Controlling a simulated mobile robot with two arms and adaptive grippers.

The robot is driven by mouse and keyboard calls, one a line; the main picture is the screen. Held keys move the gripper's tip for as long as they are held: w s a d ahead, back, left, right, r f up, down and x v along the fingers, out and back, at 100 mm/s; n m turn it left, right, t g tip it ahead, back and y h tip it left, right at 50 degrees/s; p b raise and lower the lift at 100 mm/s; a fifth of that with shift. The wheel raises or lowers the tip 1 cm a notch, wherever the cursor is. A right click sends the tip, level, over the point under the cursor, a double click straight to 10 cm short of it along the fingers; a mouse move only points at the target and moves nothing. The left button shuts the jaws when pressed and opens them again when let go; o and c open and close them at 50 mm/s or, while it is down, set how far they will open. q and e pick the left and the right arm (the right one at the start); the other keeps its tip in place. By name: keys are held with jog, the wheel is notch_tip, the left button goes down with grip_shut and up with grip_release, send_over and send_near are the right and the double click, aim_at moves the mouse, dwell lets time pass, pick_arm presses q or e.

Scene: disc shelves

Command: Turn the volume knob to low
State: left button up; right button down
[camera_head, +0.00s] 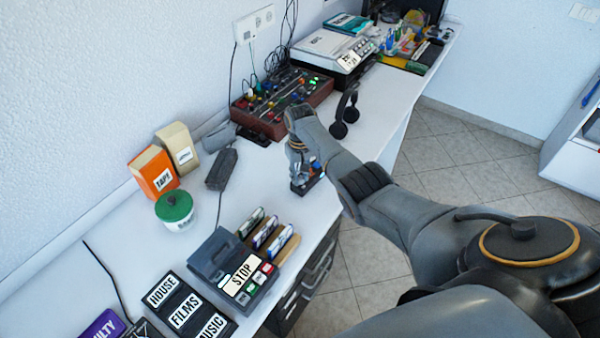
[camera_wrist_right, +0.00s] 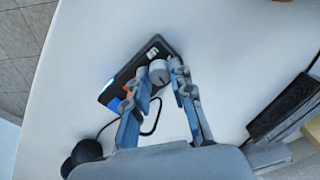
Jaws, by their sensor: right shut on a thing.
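The volume control is a small dark box (camera_head: 303,188) near the front edge of the white desk. In the right wrist view the box (camera_wrist_right: 128,80) lies at the upper middle, with a white-marked label and a blue patch at its left end. A short grey round knob (camera_wrist_right: 159,71) with a dark pointer line stands on it. My right gripper (camera_head: 298,168) reaches down over the box. In the wrist view its fingers (camera_wrist_right: 164,80) sit on either side of the knob, shut on it. The arm and fingers hide part of the box in the head view. My left gripper is not in view.
Black headphones (camera_head: 345,112) stand beyond my right arm. A mixer (camera_head: 283,100) with coloured knobs is behind. A STOP-labelled player (camera_head: 232,270) and upright cases (camera_head: 267,236) stand nearer. A green-lidded tub (camera_head: 174,208) is at left. Bare desk lies around the box.

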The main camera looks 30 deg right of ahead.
aim_at(300, 178)
jog(key=n, duration=0.5)
jog(key=shift+n+p, duration=0.3)
jog(key=n, duration=0.5)
jog(key=shift+n, duration=0.3)
jog(key=n, duration=0.5)
jog(key=n+b, duration=0.1)
jog(key=n, duration=0.5)
jog(key=shift+n, duration=0.3)
jog(key=c, duration=1.1)
grip_release()
notch_tip(300, 178, up, 12)
jog(key=shift+s+f, duration=0.1)
